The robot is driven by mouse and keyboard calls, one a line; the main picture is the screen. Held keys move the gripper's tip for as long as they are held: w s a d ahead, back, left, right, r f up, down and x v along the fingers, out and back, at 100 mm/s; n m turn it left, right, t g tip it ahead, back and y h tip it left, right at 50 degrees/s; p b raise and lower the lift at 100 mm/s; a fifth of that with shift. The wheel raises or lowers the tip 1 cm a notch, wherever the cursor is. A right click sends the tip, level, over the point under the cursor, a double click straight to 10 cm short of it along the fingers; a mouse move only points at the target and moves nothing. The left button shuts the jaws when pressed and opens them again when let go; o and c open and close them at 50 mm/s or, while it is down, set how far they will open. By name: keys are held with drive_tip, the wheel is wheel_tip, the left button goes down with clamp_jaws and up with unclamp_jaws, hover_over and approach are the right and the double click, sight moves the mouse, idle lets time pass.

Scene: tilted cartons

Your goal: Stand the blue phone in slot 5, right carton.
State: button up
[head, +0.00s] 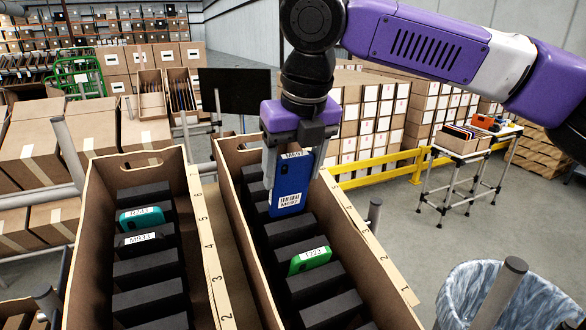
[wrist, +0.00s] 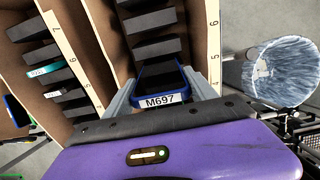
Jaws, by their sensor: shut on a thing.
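The blue phone (head: 290,182) is upright in my gripper (head: 293,150), label end up. Its M697 label shows in the wrist view (wrist: 165,100). My gripper is shut on it, a finger at each side. It is over the far half of the right carton (head: 352,232). In the wrist view it lies level with the number 5 on the carton's right rim. Its lower end, with a barcode label, shows in front of the black dividers (head: 290,233). I cannot tell whether that end is inside a slot. A green phone (head: 310,260) stands nearer in this carton.
The left carton (head: 90,245) holds a teal phone (head: 141,218) and a black phone labelled M933 (head: 139,239). Both cartons are tilted, with numbered rims and high side walls. A lined bin (head: 470,290) stands at right. Grey posts (head: 68,153) rise near the cartons.

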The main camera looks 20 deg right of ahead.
sight(286, 214)
drive_tip(key=shift+b+x, duration=0.65)
drive_tip(key=shift+x, duration=4.1)
drive_tip(key=shift+f, duration=0.95)
drive_tip(key=o, duration=1.3)
drive_tip(key=shift+f+b, duration=0.15)
drive_tip(key=shift+b, duration=0.15)
drive_tip(key=shift+o, duration=0.2)
drive_tip(key=v, duration=0.3)
drive_tip(key=b+v, duration=0.1)
drive_tip(key=v, duration=0.2)
drive_tip(key=w+b+v, duration=0.1)
drive_tip(key=v, duration=0.2)
drive_tip(key=shift+s+r, duration=0.1)
drive_tip(key=shift+r, duration=0.3)
